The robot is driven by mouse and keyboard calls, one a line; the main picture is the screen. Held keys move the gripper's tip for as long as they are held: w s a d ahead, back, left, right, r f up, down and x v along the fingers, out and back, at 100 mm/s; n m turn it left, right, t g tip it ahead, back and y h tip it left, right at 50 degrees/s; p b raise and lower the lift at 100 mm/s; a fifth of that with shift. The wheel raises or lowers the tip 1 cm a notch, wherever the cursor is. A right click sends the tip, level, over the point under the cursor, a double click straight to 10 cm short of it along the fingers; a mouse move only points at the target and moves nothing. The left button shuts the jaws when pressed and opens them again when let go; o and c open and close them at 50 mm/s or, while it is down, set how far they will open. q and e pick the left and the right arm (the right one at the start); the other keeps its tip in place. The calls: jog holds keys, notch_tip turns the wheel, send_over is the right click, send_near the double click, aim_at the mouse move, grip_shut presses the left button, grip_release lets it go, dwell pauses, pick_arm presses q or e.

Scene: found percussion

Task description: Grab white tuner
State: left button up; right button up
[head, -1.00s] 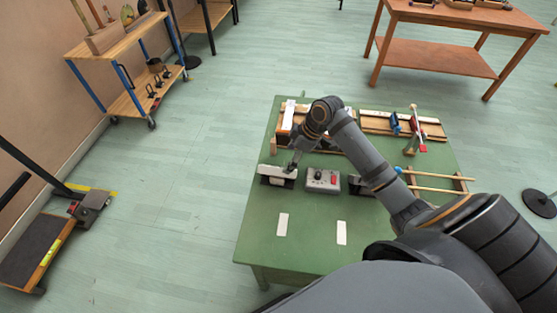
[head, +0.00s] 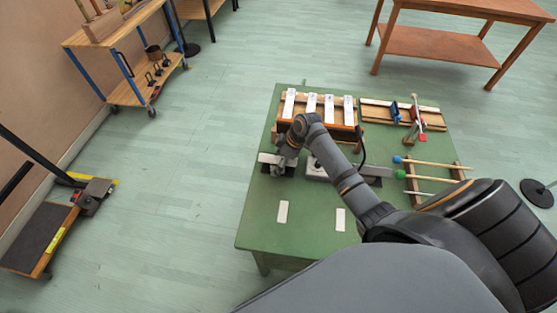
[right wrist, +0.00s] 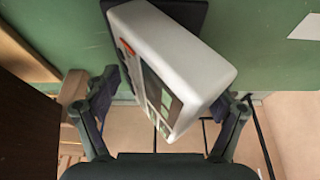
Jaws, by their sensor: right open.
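The white tuner (right wrist: 180,55) is a pale box with a dark screen and a small red-orange mark, seen close in the right wrist view. It leans at a tilt against a dark stand (right wrist: 185,12). In the head view a small pale part of the tuner (head: 268,158) shows beside my right gripper (head: 281,163). In the right wrist view my right gripper (right wrist: 163,98) is open, with one finger on each side of the tuner. I cannot tell whether the fingers touch it. My left gripper is not in view.
The green table (head: 260,220) also bears a grey box (head: 316,170) partly behind my arm, white bars (head: 311,103) on a wooden frame, and mallets (head: 430,163) on a rack at right. Two white strips (head: 282,212) lie near the front, where the table is mostly clear.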

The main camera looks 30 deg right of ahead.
jog(key=shift+s, duration=0.1)
jog(key=c, duration=1.3)
notch_tip(320, 180, up, 10)
jog(key=shift+r+b, duration=0.1)
jog(key=shift+b, duration=0.25)
